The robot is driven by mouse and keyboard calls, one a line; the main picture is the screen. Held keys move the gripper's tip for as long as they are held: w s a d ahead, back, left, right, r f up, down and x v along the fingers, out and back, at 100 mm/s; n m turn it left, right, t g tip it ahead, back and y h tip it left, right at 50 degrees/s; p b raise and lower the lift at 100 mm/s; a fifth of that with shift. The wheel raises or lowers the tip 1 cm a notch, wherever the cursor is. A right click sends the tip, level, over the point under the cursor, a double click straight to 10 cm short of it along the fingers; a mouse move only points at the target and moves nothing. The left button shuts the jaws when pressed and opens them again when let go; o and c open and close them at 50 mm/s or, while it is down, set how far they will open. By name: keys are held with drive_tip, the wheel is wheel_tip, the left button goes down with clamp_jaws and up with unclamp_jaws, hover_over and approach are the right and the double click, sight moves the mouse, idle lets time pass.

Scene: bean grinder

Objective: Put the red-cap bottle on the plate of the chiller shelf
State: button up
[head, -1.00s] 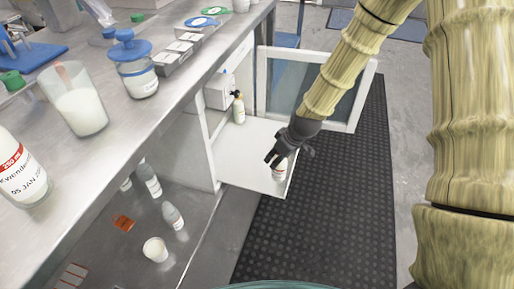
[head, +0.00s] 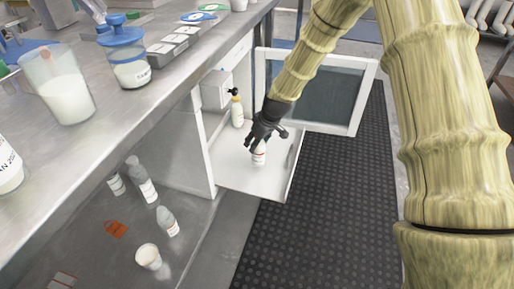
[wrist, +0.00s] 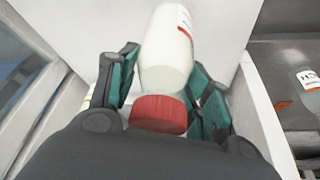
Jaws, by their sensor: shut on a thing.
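My gripper (head: 258,143) is shut on the red-cap bottle (head: 260,154), a white bottle with a red-and-white label. In the wrist view the bottle body (wrist: 167,62) points away from me, and its red cap (wrist: 158,113) is nearest, between the teal finger pads. The bottle is roughly upright over the white plate of the chiller shelf (head: 238,180). I cannot tell whether its base touches the plate. The fingers hide its cap in the head view.
A bottle with a black-and-yellow top (head: 237,112) stands farther back in the chiller. The chiller's glass door (head: 315,90) is open beyond my gripper. The steel bench (head: 150,90) is at left, with bottles and a cup (head: 148,257) below it.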

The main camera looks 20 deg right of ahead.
drive_tip(key=shift+f+b, duration=0.4)
drive_tip(key=shift+f, duration=0.7)
drive_tip(key=shift+f, duration=0.15)
drive_tip(key=o, duration=1.2)
drive_tip(key=shift+o, duration=0.2)
drive_tip(key=p+v, duration=0.4)
drive_tip(key=v, duration=0.8)
